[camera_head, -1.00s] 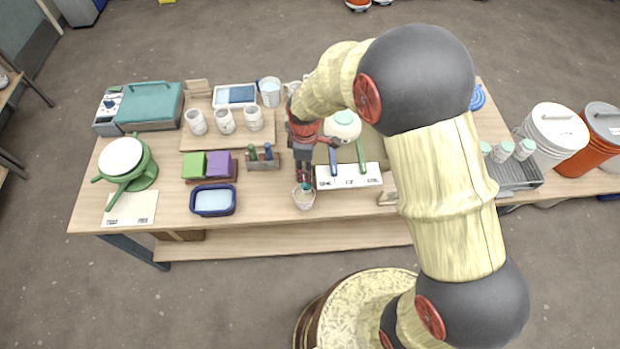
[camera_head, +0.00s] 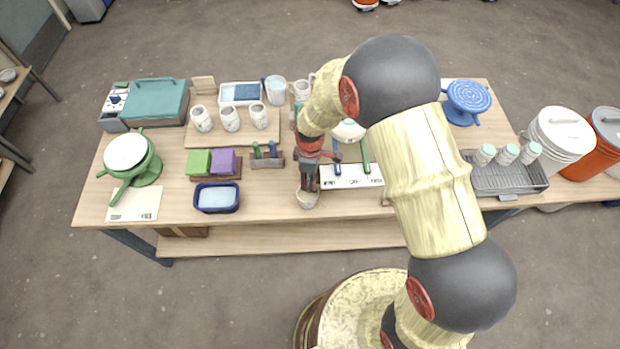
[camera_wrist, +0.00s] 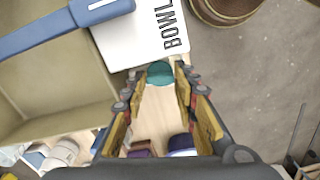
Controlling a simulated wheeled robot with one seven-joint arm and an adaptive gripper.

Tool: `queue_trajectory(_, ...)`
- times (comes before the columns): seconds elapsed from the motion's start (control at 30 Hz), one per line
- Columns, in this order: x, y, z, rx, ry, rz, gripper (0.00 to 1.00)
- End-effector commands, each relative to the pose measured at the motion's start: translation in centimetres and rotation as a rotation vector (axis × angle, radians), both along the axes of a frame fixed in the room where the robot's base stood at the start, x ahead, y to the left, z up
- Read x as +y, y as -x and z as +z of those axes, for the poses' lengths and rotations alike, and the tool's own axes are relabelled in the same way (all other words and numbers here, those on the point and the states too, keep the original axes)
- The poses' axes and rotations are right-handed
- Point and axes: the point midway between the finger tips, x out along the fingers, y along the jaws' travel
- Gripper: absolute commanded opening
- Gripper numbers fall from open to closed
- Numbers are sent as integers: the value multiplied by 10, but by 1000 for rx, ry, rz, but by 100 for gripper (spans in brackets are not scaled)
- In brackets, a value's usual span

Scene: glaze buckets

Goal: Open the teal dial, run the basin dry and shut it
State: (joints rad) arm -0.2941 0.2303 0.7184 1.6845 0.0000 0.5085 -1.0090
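A round teal knob, which looks like the teal dial (camera_wrist: 160,72), shows in the wrist view between the tips of my gripper (camera_wrist: 161,82). The fingers stand apart on either side of it, with no clear contact. In the head view my gripper (camera_head: 309,184) points down and hides the dial. A small pale cup (camera_head: 307,200) sits just below it at the table's front edge. The tan basin (camera_wrist: 60,85) lies beside my gripper in the wrist view, mostly hidden by my arm in the head view. I cannot tell its liquid level.
A blue handle (camera_wrist: 60,30) and a white "BOWL" label board (camera_wrist: 140,35) are close beside my gripper. A green handle (camera_head: 365,157) stands right of it. A tool holder (camera_head: 268,162) and a blue tray (camera_head: 217,198) are on the left. The table front (camera_head: 260,212) has bare wood.

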Motion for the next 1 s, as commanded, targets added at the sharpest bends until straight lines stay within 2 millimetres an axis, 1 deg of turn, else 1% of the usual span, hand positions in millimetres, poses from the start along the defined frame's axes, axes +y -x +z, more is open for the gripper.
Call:
queue_trajectory(0.07,0,0,0,0,0,0,22)
queue_trajectory(0.43,0,0,0,0,0,0,2)
queue_trajectory(0.77,0,0,0,0,0,-50,2)
queue_trajectory(1.0,0,0,0,-1,0,-200,2)
